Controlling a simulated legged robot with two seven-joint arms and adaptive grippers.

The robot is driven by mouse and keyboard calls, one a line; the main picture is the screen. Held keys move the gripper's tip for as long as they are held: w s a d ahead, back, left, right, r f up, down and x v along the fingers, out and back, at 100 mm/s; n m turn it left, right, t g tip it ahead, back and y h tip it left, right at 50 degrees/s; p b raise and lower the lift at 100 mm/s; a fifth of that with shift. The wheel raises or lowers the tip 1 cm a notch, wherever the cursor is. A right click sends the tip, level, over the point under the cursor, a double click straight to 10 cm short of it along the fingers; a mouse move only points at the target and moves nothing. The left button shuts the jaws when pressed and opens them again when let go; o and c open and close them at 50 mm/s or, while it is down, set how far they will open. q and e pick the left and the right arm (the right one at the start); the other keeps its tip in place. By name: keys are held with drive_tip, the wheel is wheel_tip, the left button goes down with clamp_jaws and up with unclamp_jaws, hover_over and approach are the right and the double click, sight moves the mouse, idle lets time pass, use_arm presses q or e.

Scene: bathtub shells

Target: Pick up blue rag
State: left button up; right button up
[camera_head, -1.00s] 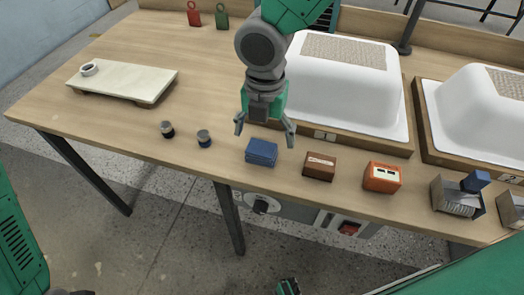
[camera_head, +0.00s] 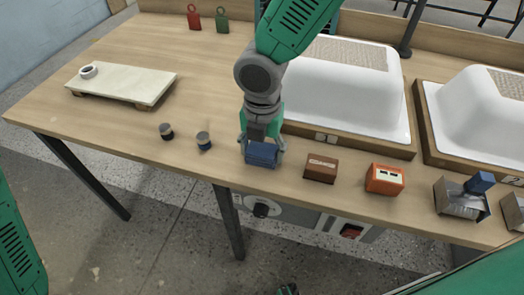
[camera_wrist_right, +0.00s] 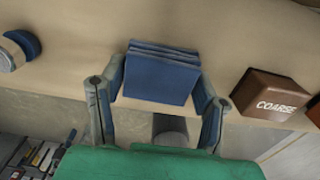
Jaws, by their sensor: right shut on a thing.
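The blue rag (camera_head: 262,154) is a folded, layered block near the table's front edge. In the right wrist view the blue rag (camera_wrist_right: 161,75) sits between the two fingers. My right gripper (camera_head: 261,150) comes down over it from above and is shut on it, one finger at each side; it also shows in the right wrist view (camera_wrist_right: 160,100). I cannot tell whether the rag is clear of the table.
A brown block marked COARSE (camera_head: 321,168) stands close to the right, then an orange box (camera_head: 384,179) and a metal tray (camera_head: 461,200). A white tub shell (camera_head: 345,95) is behind.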

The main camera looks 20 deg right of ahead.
sight(262, 149)
wheel_tip(262, 149, up, 10)
drive_tip(key=shift+f+p, duration=0.1)
drive_tip(key=shift+p, duration=1)
